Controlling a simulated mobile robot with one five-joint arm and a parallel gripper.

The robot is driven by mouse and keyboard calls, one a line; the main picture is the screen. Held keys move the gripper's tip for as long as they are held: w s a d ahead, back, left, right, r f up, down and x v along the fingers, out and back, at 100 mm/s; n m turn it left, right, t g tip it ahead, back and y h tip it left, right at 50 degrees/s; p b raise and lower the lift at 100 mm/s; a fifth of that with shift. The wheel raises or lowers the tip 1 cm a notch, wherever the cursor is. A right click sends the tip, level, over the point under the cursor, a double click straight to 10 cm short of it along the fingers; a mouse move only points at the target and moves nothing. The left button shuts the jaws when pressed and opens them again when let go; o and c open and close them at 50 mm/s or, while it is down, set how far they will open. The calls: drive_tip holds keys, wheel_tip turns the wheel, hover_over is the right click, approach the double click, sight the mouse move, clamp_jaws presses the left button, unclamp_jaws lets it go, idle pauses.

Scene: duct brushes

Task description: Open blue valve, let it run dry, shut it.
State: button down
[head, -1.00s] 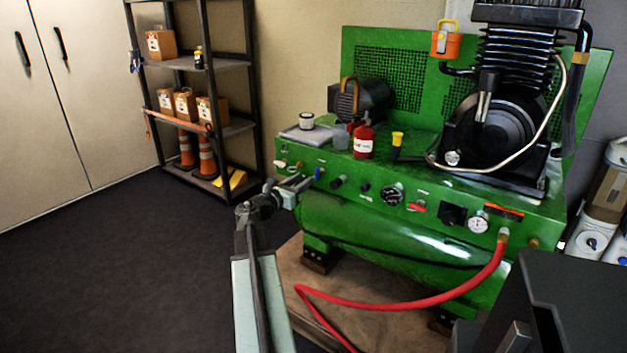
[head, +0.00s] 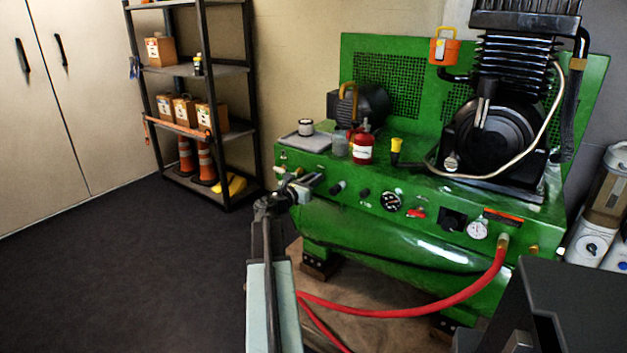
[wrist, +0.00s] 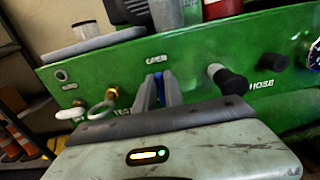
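The blue valve handle (wrist: 158,77) shows only as a thin blue sliver under the OPEN lettering on the green compressor's front panel (wrist: 108,73). My gripper (wrist: 160,92) is at the panel with its two grey fingers on either side of that sliver. The fingers stand close together with a narrow gap, and I cannot tell whether they press on the handle. In the head view my gripper (head: 308,184) is at the left end of the panel and mostly covers the blue valve.
A white-handled fitting (wrist: 70,113) and a pale ring (wrist: 101,109) are left of my fingers; a black knob (wrist: 228,79) is to the right. A red hose (head: 420,306) hangs from the panel's right side. A dark box (head: 560,305) stands front right. Floor at left is clear.

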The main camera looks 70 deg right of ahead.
drive_tip(key=m, duration=0.9)
drive_tip(key=s+f+m+b, duration=0.1)
drive_tip(key=m, duration=0.3)
drive_tip(key=shift+s+a+m, duration=0.1)
drive_tip(key=shift+a+m, duration=0.05)
drive_tip(key=shift+m, duration=0.25)
drive_tip(key=shift+f+m, duration=0.1)
drive_tip(key=shift+m, duration=1.8)
drive_tip(key=c, duration=1.5)
unclamp_jaws()
drive_tip(key=shift+m, duration=0.3)
drive_tip(key=shift+o, duration=0.2)
